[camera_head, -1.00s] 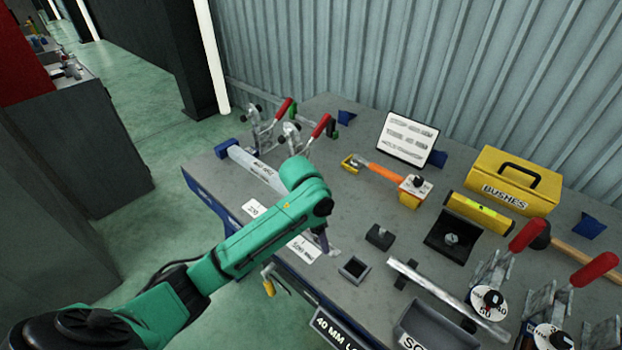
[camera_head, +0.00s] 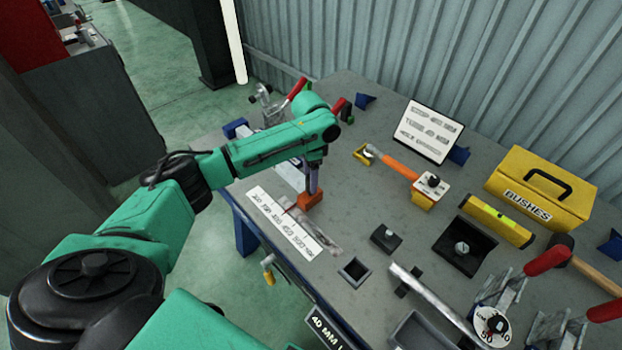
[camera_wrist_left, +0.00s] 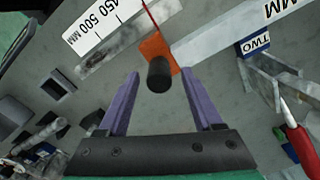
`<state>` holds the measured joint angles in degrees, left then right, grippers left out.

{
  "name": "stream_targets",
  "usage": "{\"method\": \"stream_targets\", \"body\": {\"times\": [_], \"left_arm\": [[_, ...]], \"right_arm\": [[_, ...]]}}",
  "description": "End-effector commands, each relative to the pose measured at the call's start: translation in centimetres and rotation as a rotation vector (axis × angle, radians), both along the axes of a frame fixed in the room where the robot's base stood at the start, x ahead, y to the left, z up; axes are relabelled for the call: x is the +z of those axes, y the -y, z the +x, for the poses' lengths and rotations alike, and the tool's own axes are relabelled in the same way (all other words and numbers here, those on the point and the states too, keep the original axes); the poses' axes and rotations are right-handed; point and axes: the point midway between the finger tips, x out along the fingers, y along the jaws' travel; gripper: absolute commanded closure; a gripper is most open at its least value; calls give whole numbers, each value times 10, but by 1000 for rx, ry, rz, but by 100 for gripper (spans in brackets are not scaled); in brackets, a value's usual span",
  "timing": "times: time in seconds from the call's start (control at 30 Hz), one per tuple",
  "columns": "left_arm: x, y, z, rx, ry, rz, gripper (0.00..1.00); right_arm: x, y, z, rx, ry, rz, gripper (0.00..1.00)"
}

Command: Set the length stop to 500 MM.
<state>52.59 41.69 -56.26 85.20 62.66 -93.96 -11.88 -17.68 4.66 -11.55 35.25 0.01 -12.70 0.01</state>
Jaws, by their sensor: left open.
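The length stop is an orange block (camera_head: 310,199) on a metal rail beside a white printed scale (camera_head: 283,222). In the left wrist view the orange block (camera_wrist_left: 157,46) carries a black knob (camera_wrist_left: 160,75) and a thin red pointer line (camera_wrist_left: 151,14). The scale (camera_wrist_left: 105,25) shows 450 and 500 MM there, and the red line lies to the right of both labels, away from 500. My left gripper (camera_head: 313,185) is above the block. Its purple fingers (camera_wrist_left: 160,92) are open, one on each side of the knob, with gaps visible. My right gripper is out of view.
Red-handled toggle clamps (camera_head: 297,92) stand behind my left arm. An orange-handled tool (camera_head: 392,163), a white sign (camera_head: 428,131), a yellow BUSHES box (camera_head: 540,190) and a yellow level (camera_head: 497,219) lie further right. A small square socket (camera_head: 354,271) sits near the front edge.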

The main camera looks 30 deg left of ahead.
Motion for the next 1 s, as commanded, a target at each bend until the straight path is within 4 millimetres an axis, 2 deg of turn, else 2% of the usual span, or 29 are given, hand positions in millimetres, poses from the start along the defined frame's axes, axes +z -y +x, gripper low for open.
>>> {"method": "stream_targets", "body": {"times": [0.13, 0.4, 0.43, 0.6, 1.0], "left_arm": [[-20, 1, 0, 0, -1, -1, 33], [-25, 1, 0, -2, 1, 0, 33], [-25, 1, 0, -2, 1, 0, 37], [-25, 1, 0, -1, 1, 0, 100], [-24, 1, 0, -1, 1, -1, 100]], "right_arm": [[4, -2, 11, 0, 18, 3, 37], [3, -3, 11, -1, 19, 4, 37], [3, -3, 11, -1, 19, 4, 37], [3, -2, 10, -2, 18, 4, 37], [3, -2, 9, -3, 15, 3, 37]]}}
